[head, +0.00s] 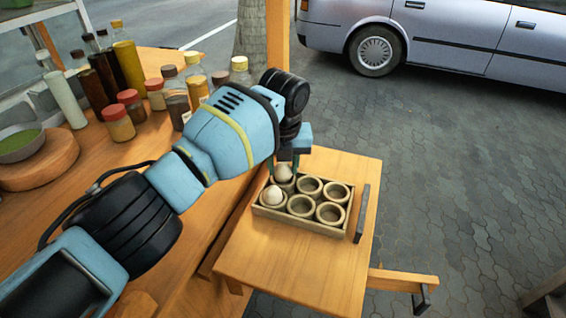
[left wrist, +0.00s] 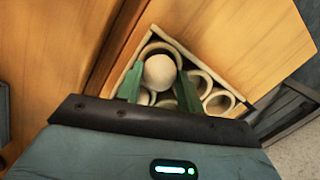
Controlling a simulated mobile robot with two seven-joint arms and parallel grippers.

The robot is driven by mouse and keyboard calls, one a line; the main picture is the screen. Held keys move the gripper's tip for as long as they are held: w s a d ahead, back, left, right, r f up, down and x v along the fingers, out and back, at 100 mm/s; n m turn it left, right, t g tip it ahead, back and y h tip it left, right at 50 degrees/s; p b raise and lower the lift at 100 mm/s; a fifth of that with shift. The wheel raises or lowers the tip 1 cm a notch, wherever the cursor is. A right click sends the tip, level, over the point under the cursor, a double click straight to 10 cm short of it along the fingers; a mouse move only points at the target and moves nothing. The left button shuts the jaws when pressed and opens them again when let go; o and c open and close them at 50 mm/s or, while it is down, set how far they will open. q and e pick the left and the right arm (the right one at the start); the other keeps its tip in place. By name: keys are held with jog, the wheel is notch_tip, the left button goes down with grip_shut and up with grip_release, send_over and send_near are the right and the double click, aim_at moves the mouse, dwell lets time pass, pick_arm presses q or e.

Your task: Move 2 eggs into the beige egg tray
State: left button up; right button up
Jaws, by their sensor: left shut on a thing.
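The beige egg tray (head: 300,222) stands on the small wooden side table, with two rows of round cups. One pale egg (head: 273,194) sits in the tray's front-left cup. My left gripper (head: 284,170) reaches down over the back-left cup, its green fingers shut on a second pale egg (head: 284,174). This egg is at or just over that cup; I cannot tell whether it touches the bottom. In the left wrist view the held egg (left wrist: 160,72) shows between the two fingers, with the tray's cups around it. The other cups look empty. My right gripper is not in view.
Several bottles and jars (head: 118,122) stand on the wooden counter (head: 60,215) at the left, near my left arm. A bowl of green stuff (head: 20,146) rests on a round board there. A dark handle (head: 362,213) edges the side table's right. A car is parked beyond.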

aim_at(283, 168)
pick_arm(q)
jog(key=shift+f, duration=0.35)
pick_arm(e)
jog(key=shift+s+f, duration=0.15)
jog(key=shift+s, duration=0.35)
pick_arm(q)
jog(key=shift+f, duration=0.2)
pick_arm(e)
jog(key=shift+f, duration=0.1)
pick_arm(q)
jog(key=shift+f, duration=0.15)
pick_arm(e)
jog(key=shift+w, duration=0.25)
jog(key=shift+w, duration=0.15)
pick_arm(q)
jog(key=o, duration=0.7)
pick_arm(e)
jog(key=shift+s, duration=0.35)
pick_arm(q)
jog(key=r, duration=0.7)
jog(key=shift+s+r, duration=0.2)
jog(key=shift+s, duration=0.2)
jog(key=shift+r, duration=0.2)
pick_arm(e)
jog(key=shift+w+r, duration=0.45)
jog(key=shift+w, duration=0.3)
